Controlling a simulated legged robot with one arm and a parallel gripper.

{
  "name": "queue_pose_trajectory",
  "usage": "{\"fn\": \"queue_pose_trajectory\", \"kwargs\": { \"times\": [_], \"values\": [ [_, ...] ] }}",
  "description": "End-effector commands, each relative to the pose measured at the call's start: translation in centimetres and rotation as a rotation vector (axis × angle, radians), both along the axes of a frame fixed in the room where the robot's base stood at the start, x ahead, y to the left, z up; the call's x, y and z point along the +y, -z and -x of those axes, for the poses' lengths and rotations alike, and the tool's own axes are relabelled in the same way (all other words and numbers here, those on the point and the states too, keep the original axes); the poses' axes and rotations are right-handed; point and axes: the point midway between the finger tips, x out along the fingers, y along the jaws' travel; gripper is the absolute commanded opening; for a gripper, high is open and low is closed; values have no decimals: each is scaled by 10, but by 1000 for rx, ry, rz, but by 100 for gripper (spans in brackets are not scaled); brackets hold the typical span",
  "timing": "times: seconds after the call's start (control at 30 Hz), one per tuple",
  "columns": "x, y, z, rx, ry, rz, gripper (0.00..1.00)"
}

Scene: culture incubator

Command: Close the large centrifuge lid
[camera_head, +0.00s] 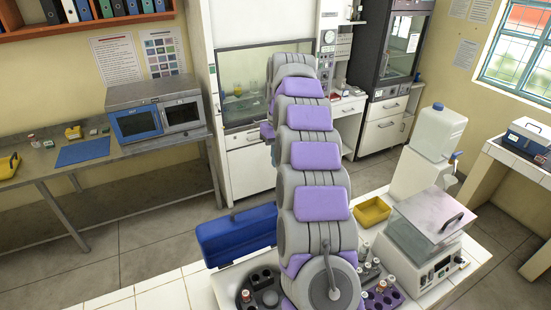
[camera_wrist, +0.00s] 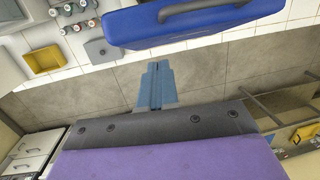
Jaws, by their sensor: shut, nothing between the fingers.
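The large centrifuge appears at the bottom of the head view, left of my arm, with its dark rotor (camera_head: 262,289) exposed. Its blue lid (camera_head: 237,235) stands raised behind the rotor, and part of it is hidden by my arm. In the wrist view the blue lid (camera_wrist: 200,25) fills the top, with its grey bar handle (camera_wrist: 205,10) showing. My gripper (camera_wrist: 158,68) is shut and empty, over the floor beside the lid and apart from it. In the head view my arm hides its fingers.
A yellow tray (camera_head: 372,211), tube racks (camera_head: 383,298) and a clear-lidded bath (camera_head: 425,230) stand right of my arm on the white-tiled bench (camera_head: 180,288). A white canister (camera_head: 438,132) stands behind them. Open floor (camera_head: 130,230) lies beyond the bench.

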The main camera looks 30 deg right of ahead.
Motion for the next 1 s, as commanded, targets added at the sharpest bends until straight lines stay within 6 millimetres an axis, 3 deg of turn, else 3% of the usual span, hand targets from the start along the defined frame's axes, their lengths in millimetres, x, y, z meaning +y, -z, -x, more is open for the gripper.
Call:
{"fn": "queue_pose_trajectory", "kwargs": {
  "times": [0.13,0.37,1.0],
  "values": [
    [5,30,4,6,-2,0,0],
    [9,47,7,4,1,0,0],
    [20,67,36,4,1,0,0]
  ]
}}
